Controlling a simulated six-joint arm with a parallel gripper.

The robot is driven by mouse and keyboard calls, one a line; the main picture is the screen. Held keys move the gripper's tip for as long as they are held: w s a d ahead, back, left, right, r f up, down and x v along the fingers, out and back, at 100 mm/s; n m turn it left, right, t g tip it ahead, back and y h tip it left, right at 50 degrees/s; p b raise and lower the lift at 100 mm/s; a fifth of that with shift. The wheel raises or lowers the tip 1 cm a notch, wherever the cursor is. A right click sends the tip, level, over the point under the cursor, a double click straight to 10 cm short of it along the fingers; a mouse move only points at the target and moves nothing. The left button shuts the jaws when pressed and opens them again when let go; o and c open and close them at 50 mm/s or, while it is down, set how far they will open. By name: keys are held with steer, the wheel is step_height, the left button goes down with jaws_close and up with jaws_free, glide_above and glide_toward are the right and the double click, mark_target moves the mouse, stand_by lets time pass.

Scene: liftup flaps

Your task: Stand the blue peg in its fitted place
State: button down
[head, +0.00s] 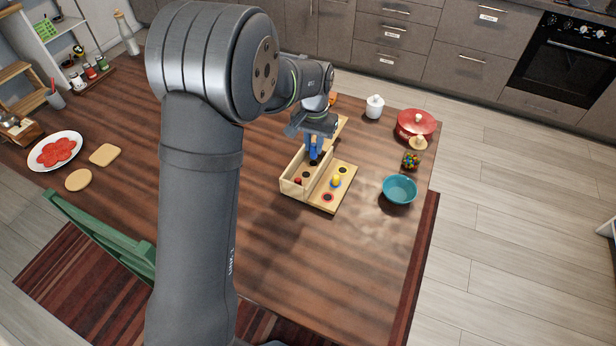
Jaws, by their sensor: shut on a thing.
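My gripper (313,137) is shut on the blue peg (314,153) and points down at the far end of the wooden box. The peg is roughly upright; I cannot tell whether its lower end touches anything. The open wooden box (293,188) has a dark round spot and a small red piece inside. A flat wooden board (346,187) lies along its right side. A yellow peg (336,181) stands on the board in a blue-rimmed place. A red-ringed dark place is near the board's front, and another dark place is farther back. My gripper hides part of the far end.
A teal bowl (400,189), a small container of colourful pieces (410,160), a red pot (415,123) and a white jar (374,106) stand to the right. A white plate (55,151) is far left. The table (300,260) is clear in front of the box.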

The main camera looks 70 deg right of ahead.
steer(key=shift+n, duration=0.3)
steer(key=shift+w+a+f, duration=0.1)
steer(key=shift+w+f, duration=0.25)
steer(key=shift+f, duration=1.35)
steer(key=shift+w+f, duration=0.35)
steer(key=shift+f, duration=1.3)
steer(key=shift+w+a+f, duration=0.1)
steer(key=shift+w+f, duration=0.25)
steer(key=shift+f, duration=1.35)
steer(key=shift+f, duration=0.1)
steer(key=c, duration=1.6)
jaws_free()
step_height(320, 180, up, 12)
steer(key=shift+r, duration=0.1)
